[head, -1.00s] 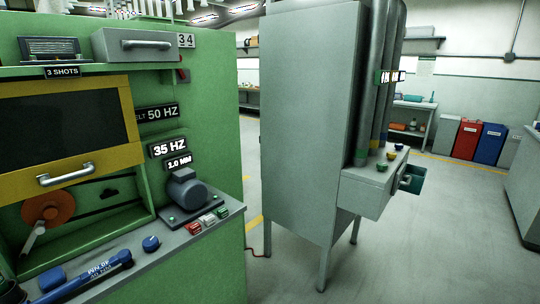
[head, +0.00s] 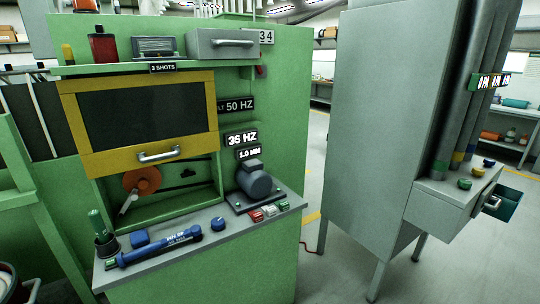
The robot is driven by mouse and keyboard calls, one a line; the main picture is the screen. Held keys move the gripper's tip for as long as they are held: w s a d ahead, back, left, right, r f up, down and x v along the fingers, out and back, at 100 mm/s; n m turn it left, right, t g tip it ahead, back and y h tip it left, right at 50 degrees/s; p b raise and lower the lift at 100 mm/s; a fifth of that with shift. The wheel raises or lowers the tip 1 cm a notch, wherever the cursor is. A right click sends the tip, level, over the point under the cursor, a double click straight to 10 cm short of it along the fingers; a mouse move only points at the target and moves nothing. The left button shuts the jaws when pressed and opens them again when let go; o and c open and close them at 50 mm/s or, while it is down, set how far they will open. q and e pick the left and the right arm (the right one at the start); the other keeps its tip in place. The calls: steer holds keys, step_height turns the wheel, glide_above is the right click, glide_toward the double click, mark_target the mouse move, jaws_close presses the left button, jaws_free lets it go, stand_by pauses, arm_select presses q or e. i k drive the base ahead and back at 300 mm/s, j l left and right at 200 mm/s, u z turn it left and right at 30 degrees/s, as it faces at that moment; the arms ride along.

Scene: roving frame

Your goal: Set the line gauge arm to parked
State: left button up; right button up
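Nothing in the head view is clearly labelled as the line gauge arm, and I cannot tell which part it is. A green machine (head: 285,180) stands at the left centre. Behind its raised yellow-framed window (head: 66,110) sits an orange disc (head: 142,180) with a pale lever (head: 128,202) slanting down from it. A blue tool with white lettering (head: 160,247) lies on the grey ledge (head: 215,248); the lettering is too small to read surely. Neither gripper is in view.
A grey cabinet (head: 370,130) on legs stands to the right, with an open green drawer (head: 503,204). Clear floor (head: 316,180) shows between them.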

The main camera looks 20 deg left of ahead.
mark_target(133, 196)
steer(key=j+u, duration=0.15)
steer(key=u, duration=1.5)
